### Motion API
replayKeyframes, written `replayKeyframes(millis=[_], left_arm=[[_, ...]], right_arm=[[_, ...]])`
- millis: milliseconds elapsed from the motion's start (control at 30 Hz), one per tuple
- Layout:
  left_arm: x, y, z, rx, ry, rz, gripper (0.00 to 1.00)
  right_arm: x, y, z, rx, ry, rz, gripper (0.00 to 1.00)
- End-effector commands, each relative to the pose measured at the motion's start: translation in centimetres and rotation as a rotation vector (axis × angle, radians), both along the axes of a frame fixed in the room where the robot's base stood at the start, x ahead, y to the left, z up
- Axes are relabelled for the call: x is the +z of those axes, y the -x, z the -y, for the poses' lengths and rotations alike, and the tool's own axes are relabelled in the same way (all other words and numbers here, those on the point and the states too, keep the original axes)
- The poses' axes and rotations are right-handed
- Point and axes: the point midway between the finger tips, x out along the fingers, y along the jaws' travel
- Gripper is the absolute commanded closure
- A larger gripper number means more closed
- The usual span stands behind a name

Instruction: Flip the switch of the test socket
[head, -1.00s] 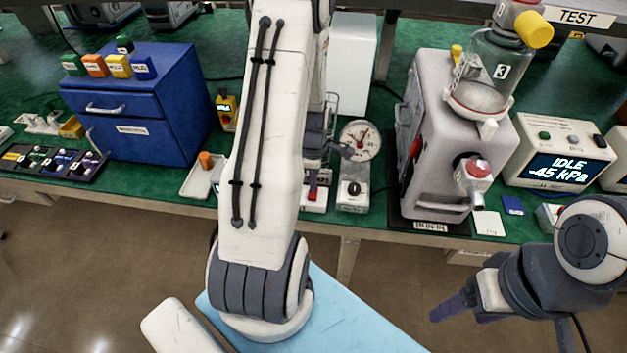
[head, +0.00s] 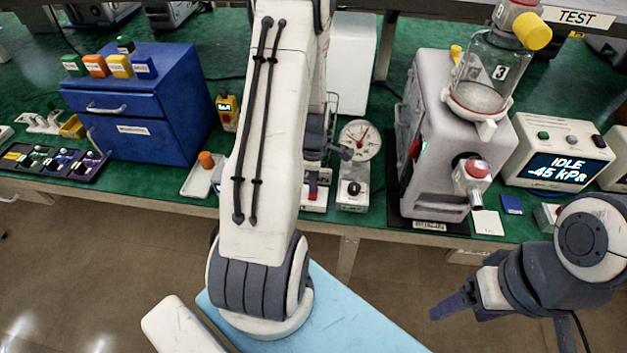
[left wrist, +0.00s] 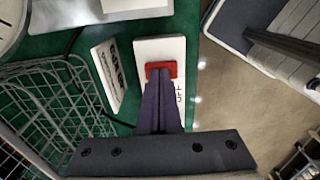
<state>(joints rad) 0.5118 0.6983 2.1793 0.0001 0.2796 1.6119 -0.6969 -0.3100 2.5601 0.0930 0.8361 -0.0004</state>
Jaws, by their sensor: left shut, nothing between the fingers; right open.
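The test socket is a small white box (head: 314,203) at the bench's front edge, partly hidden by my left arm. It also shows in the left wrist view as a white plate (left wrist: 175,48) with a red switch (left wrist: 173,69). My left gripper (left wrist: 161,76) is shut and empty, its fingertips at the red switch and covering part of it. I cannot tell whether they touch. In the head view my left gripper (head: 313,184) is mostly hidden at the socket. My right gripper (head: 437,310) is open and empty, in front of the bench at the lower right.
The grey pump (head: 437,140) with its glass canister (head: 490,77) stands right of the socket. A dial gauge (head: 360,140) and a small knob box (head: 353,196) are close by. A wire basket (left wrist: 45,105) lies left of my fingers. A blue drawer cabinet (head: 140,100) stands left.

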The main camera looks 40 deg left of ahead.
Motion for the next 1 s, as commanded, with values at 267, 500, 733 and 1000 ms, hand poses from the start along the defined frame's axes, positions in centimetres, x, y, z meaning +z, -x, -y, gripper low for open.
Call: replayKeyframes(millis=[267,500,733,1000], left_arm=[[0.2,0.5,0.3,0.000,-0.001,0.002,1.00],[0.5,0.5,0.3,0.000,-0.002,0.003,1.00],[3.5,0.5,0.2,0.001,-0.002,0.003,1.00],[8.7,0.3,0.0,0.002,-0.006,0.009,1.00]], right_arm=[[0.2,0.0,0.0,0.000,0.000,0.000,0.28],[0.4,0.0,0.0,0.000,0.000,0.000,0.28],[3.2,0.0,0.0,0.000,0.000,0.000,0.28],[3.2,0.0,0.0,0.000,0.001,-0.001,0.28]])
